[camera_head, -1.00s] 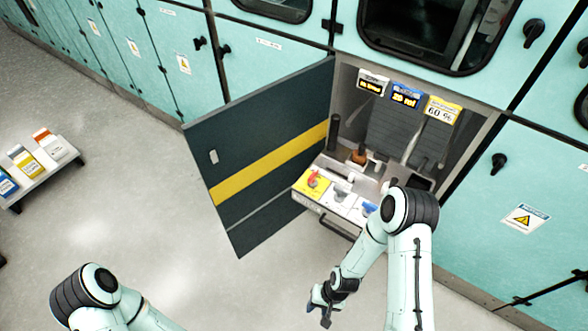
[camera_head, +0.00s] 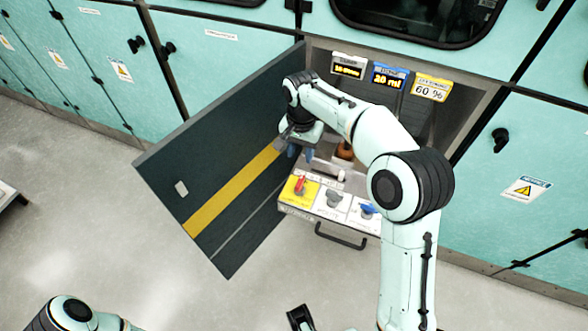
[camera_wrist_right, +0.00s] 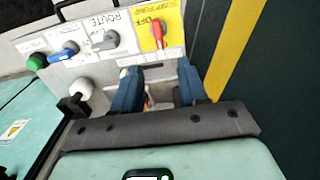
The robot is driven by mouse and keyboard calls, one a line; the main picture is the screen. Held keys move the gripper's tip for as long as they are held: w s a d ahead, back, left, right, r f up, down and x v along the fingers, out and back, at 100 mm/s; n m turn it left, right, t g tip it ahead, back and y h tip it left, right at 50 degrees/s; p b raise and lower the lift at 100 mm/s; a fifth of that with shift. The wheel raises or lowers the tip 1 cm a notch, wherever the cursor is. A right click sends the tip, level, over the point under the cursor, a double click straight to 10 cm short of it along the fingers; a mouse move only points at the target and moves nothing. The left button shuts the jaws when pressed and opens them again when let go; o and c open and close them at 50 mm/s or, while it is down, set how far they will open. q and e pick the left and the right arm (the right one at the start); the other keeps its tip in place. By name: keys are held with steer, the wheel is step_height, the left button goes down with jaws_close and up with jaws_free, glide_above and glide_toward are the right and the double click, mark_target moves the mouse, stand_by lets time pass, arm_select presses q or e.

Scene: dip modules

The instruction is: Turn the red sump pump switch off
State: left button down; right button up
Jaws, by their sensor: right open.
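The red sump pump switch (camera_head: 300,184) sits on a yellow plate at the left end of the pulled-out panel in the open cabinet. The red switch (camera_wrist_right: 157,33) also shows in the right wrist view, beyond the fingertips, beside lettering on the yellow plate (camera_wrist_right: 172,20). My right gripper (camera_head: 300,154) is above and behind the switch in the head view, near the open door. In the right wrist view its blue fingers (camera_wrist_right: 158,80) are apart, with nothing held and clear of the switch. My left arm shows only at the bottom left; its fingers cannot be made out.
A grey switch (camera_head: 334,200) and a blue switch (camera_head: 368,210) stand beside the red one. The dark cabinet door (camera_head: 215,185) is open close to my right gripper. A black handle (camera_head: 340,238) runs along the panel's front. Floor in front is clear.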

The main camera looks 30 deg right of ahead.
mark_target(300, 181)
step_height(300, 181, down, 13)
steer(key=shift+s+f+b, duration=0.1)
steer(key=shift+s+b, duration=0.05)
steer(key=shift+b, duration=0.75)
jaws_close()
